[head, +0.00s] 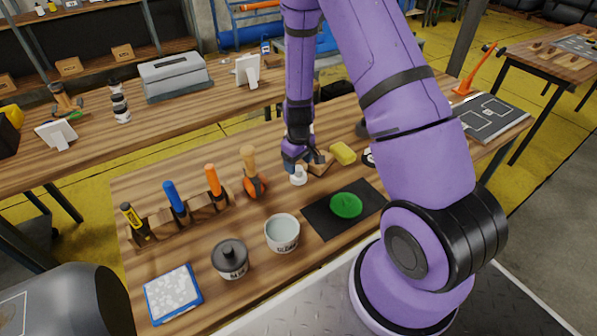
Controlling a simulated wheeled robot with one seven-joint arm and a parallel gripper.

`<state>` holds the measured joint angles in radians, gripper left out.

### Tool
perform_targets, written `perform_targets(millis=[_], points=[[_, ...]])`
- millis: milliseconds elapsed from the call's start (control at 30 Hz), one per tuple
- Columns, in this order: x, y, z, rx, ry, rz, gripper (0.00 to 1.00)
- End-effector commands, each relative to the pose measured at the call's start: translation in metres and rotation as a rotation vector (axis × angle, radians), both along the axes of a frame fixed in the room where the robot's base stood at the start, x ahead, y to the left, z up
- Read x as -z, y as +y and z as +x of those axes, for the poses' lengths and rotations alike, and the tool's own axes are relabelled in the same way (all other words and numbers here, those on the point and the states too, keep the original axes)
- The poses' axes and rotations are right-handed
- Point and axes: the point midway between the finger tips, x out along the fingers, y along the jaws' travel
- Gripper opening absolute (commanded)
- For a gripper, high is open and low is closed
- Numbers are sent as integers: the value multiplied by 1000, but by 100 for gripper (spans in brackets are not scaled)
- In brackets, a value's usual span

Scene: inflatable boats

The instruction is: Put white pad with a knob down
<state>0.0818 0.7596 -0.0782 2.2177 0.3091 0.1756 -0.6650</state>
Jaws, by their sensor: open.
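The white pad with a knob (298,177) stands on the wooden workbench, near the middle, just below my gripper. My gripper (306,162) is open, close above the pad and a little to its right. My arm comes down from above and hides part of the bench behind it. I cannot tell whether the fingers touch the knob.
A green round pad (346,205) lies on a black mat (318,220). A glue cup (282,233), a dark lidded jar (230,258), a tool rack (185,218), an orange-headed tool (253,184) and a yellow sponge (343,153) stand nearby. Bare wood lies left of the mat.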

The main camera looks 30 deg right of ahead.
Motion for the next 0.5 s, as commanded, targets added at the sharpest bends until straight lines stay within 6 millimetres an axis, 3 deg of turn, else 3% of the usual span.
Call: perform_targets(millis=[200,500], points=[[-38,0,1,0,-4,-1,65],[-64,0,0,1,-3,0,65]])
